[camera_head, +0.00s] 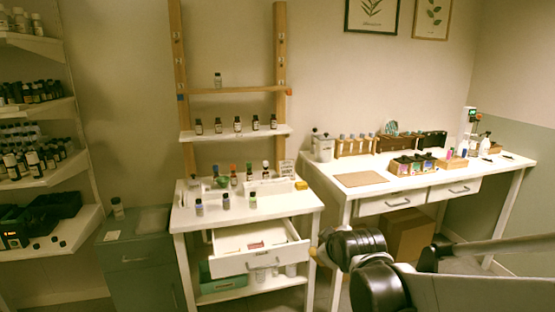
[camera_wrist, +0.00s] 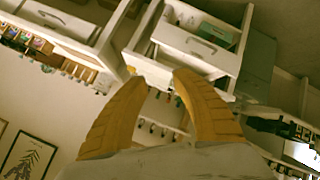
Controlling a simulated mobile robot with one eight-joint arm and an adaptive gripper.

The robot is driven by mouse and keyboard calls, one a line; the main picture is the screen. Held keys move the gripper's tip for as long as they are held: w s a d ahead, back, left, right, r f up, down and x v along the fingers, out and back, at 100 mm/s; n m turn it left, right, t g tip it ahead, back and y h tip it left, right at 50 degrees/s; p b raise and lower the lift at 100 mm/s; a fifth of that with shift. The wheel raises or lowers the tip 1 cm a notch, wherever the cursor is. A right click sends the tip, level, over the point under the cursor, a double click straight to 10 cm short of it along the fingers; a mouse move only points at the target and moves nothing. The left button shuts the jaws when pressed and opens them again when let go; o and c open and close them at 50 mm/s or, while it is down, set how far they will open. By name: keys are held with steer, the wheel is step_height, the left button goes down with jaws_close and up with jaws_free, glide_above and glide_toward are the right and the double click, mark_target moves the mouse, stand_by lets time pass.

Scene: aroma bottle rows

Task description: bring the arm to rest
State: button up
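My gripper (camera_wrist: 158,80) shows in the wrist view as two yellow fingers standing apart, with nothing between them. In the head view my dark and pale arm reaches in from the lower right. A bit of yellow at its end shows beside the right edge of the small white table (camera_head: 315,205), in front of its open drawer (camera_head: 258,262). The wrist view is tilted and also shows the open drawer (camera_wrist: 195,45) beyond the fingertips. I cannot tell the exact distance between gripper and table.
Bottles stand on the small table and on a wall shelf (camera_head: 235,132) above it. A long white desk (camera_head: 325,171) with bottle racks stands at right, a cardboard box (camera_head: 408,236) beneath it. Shelves (camera_head: 40,182) and a grey cabinet (camera_head: 140,255) stand at left.

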steer(key=s+d+m+g, duration=0.2)
steer(key=s+d+m, duration=0.1)
steer(key=s, duration=1)
steer(key=s+d+f+m+g+h, duration=0.1)
steer(key=s+d+m, duration=0.3)
steer(key=s, duration=1)
steer(key=shift+m+g, duration=0.4)
steer(key=shift+m, duration=0.6)
